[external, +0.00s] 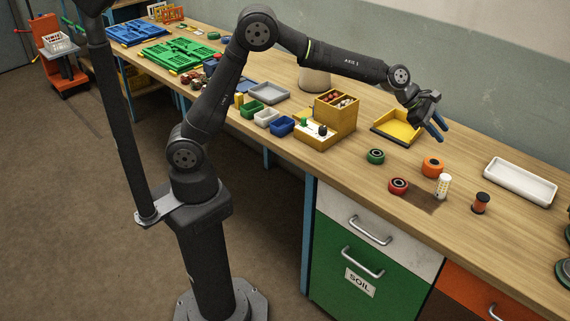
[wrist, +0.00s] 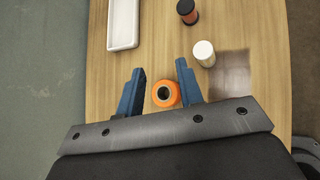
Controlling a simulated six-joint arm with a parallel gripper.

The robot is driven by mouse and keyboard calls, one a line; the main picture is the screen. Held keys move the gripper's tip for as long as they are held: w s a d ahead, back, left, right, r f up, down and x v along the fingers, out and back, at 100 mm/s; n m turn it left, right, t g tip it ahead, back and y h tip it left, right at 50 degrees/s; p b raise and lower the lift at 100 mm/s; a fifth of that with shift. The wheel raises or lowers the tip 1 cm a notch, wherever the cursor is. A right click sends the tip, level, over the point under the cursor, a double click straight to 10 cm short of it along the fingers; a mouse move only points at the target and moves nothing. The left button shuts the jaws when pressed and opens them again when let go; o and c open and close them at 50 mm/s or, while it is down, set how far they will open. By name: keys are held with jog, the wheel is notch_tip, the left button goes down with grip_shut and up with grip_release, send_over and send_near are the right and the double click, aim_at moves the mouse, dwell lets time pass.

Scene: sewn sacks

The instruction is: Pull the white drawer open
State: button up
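The white drawer (external: 345,226) is in the bench front under the worktop, in the lower middle of the external view. It looks flush with the front, with a grey metal bar handle (external: 370,232) across it. My gripper (external: 437,130) is above the worktop, well away from the drawer, up and to the right of it in the picture. In the wrist view my gripper (wrist: 160,68) has its two blue fingers spread apart with nothing held. An orange ring (wrist: 165,94) shows between them, lower down on the worktop. The drawer is not visible in the wrist view.
A green SOIL drawer (external: 334,265) with its own handle is below the white one. An orange drawer (external: 472,287) is to the right. On the worktop are a red ring (external: 398,186), a white perforated cylinder (external: 443,186) and a white tray (external: 520,181). The floor before the drawers looks clear.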

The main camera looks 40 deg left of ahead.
jog(key=s+d+m+t+h, duration=0.1)
jog(key=s+d+t, duration=0.2)
jog(key=s, duration=0.9)
jog(key=s+d+m+t+h, duration=0.1)
jog(key=s+d+m+t, duration=0.15)
jog(key=s, duration=0.95)
jog(key=s+a+f+m+t+y, duration=0.1)
jog(key=s+a+t+y, duration=0.15)
jog(key=s+a, duration=0.5)
jog(key=s+a+f+t+y, duration=0.1)
jog(key=s+a+t+y, duration=0.3)
jog(key=a, duration=0.7)
jog(key=g+h, duration=0.1)
jog(key=h, duration=0.1)
send_near(367, 234)
jog(key=x, duration=1)
jog(key=shift+w+f, duration=0.2)
jog(key=shift+f, duration=0.05)
grip_shut()
